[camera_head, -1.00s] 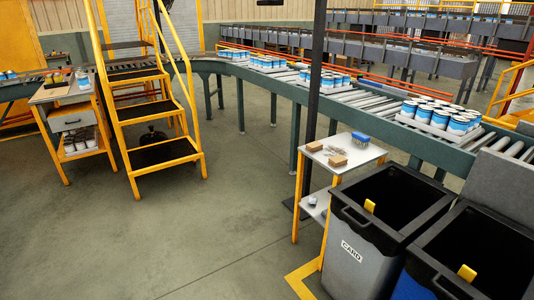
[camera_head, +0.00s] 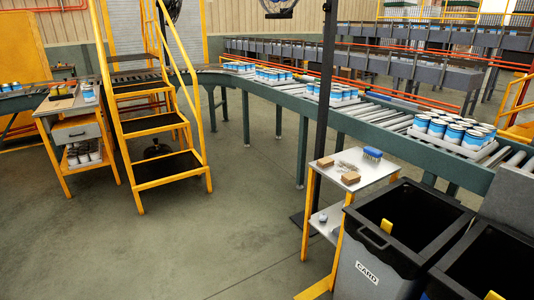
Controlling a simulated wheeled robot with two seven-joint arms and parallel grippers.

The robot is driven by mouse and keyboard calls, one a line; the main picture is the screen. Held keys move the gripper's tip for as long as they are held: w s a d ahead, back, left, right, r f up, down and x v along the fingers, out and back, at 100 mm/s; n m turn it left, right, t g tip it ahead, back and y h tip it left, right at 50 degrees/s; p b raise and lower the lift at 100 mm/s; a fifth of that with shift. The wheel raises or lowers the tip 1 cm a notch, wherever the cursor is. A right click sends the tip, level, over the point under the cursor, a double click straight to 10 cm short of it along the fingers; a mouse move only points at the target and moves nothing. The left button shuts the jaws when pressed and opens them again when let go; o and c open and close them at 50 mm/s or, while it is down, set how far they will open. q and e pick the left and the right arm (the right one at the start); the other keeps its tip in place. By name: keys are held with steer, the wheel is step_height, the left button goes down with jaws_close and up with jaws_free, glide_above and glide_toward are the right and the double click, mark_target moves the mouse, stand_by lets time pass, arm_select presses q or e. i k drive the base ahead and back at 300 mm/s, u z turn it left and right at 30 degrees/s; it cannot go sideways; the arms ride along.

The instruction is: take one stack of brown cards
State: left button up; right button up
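Two small stacks of brown cards lie apart on the white top of a yellow-legged stand (camera_head: 375,178) right of centre. One stack (camera_head: 325,161) is at the far left corner of the top. The other stack (camera_head: 350,177) is nearer the front edge. A blue brush-like item (camera_head: 372,153) and some small grey pieces (camera_head: 346,166) lie beside them. Neither of my grippers is in view.
Two dark-rimmed bins, one marked CARD (camera_head: 367,272), stand right of the stand. A dark post (camera_head: 327,110) rises behind it. A roller conveyor (camera_head: 390,119) carries trays of blue-white cans. Yellow steps (camera_head: 165,165) and a workbench (camera_head: 75,132) stand left. The middle floor is open.

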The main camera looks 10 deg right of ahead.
mark_target(325, 162)
steer(key=u, duration=0.3)
steer(key=i, duration=1.55)
steer(key=z, duration=0.5)
